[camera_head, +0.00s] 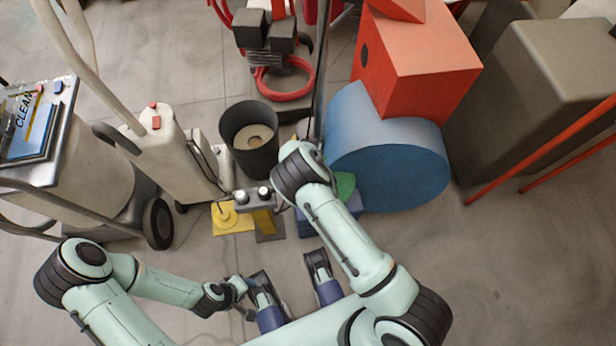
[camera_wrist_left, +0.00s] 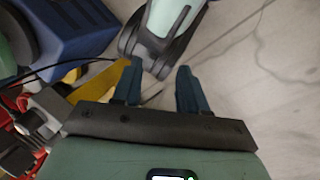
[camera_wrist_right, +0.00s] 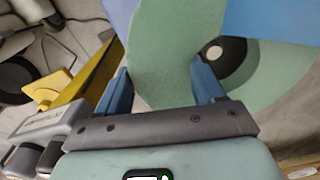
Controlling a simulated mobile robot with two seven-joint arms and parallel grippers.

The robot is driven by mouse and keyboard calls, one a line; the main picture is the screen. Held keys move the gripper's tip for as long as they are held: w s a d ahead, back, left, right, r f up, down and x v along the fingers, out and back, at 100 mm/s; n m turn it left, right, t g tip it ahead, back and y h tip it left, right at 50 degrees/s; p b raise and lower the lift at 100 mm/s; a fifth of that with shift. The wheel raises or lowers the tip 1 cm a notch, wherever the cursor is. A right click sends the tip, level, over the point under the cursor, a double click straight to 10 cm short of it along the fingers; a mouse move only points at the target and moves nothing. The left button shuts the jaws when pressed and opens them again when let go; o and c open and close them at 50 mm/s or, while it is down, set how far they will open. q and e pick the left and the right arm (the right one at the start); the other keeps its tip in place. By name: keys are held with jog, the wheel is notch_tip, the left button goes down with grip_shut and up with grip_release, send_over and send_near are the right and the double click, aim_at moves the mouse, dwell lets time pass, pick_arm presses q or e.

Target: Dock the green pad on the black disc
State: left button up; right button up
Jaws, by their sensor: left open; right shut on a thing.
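The green pad (camera_wrist_right: 175,45) is a flat pale green piece, upright between the fingers of my right gripper (camera_wrist_right: 160,72), which is shut on it. The black disc (camera_wrist_right: 243,62), with a pale centre spot, shows behind it against another green surface (camera_wrist_right: 285,75). The pad's edge overlaps the disc in the right wrist view; I cannot tell whether they touch. In the head view my right arm hides the gripper and the disc, and some green (camera_head: 346,185) shows beside it. My left gripper (camera_wrist_left: 160,72) is open and empty, low at the front in the head view (camera_head: 240,287).
A grey box with knobs (camera_head: 253,201) and a yellow piece (camera_head: 232,219) are left of my right wrist. A dark bucket (camera_head: 248,143) stands behind, a blue cylinder (camera_head: 390,150) to the right. A white cart (camera_head: 95,190) is at left. Front right floor is clear.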

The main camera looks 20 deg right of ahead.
notch_tip(320, 180, down, 3)
jog(key=shift+r+b, duration=0.1)
jog(key=shift+b, duration=0.7)
pick_arm(q)
jog(key=shift+t+y, duration=0.3)
jog(key=shift+t, duration=0.4)
jog(key=shift+w+a+f, duration=0.3)
jog(key=shift+w+f, duration=0.2)
jog(key=shift+w, duration=0.15)
jog(key=shift+w+a+f, duration=0.3)
jog(key=shift+w+f, duration=0.2)
jog(key=shift+w, duration=0.15)
jog(key=shift+w+a+f, duration=0.3)
jog(key=shift+w+f, duration=0.2)
jog(key=shift+w, duration=0.15)
pick_arm(e)
jog(key=shift+f, duration=0.35)
pick_arm(q)
jog(key=shift+r, duration=0.1)
jog(key=shift+f+b, duration=0.55)
jog(key=shift+b, duration=0.05)
pick_arm(e)
jog(key=shift+f, duration=0.7)
jog(key=o, duration=0.8)
